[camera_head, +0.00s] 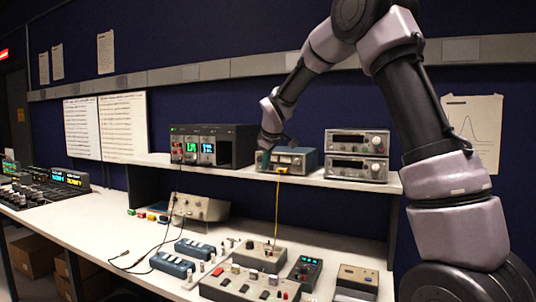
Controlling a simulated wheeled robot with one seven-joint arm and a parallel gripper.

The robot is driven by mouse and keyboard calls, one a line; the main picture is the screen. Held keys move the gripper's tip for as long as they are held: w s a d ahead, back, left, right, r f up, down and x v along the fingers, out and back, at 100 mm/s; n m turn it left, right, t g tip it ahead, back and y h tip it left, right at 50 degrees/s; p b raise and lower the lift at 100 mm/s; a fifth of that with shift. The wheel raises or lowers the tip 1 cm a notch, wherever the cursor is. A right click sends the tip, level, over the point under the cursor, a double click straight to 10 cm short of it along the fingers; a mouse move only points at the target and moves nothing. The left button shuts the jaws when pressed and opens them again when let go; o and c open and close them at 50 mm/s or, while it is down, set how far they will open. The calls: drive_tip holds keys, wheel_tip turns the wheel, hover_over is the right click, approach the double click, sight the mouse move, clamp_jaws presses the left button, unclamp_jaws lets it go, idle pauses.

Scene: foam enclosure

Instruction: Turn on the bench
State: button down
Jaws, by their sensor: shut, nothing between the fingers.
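The bench (105,233) is a long light worktop with a raised shelf (230,170) along its back. On the shelf stand a dark rack unit (239,143) with lit green and blue displays, a teal-framed instrument (288,160), and two stacked grey units (357,155) whose displays look dark. My gripper (268,143) is at the left end of the teal-framed instrument, close to its upper left corner. It looks closed and empty. The fingertips are small and partly hidden, and I cannot tell if they touch the instrument.
On the worktop lie a panel with several knobs (252,284), blue boxes (172,264), a dark meter (305,270) and a beige box (200,207). A yellow cable (277,210) hangs from the shelf. A console with lit displays (68,178) stands far left. The worktop's left-middle is clear.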

sight(269, 169)
drive_tip(key=shift+w+d+f, duration=0.25)
drive_tip(key=shift+w+d, duration=0.05)
drive_tip(key=shift+w, duration=0.4)
drive_tip(key=shift+w+d+f, duration=0.2)
drive_tip(key=shift+w+d, duration=0.1)
drive_tip(key=shift+w, duration=0.35)
drive_tip(key=shift+w+d+f, duration=0.25)
drive_tip(key=shift+w+d, duration=0.05)
drive_tip(key=shift+w, duration=0.4)
drive_tip(key=shift+w+d+f, duration=0.1)
drive_tip(key=shift+w+d, duration=0.05)
drive_tip(key=shift+r, duration=0.9)
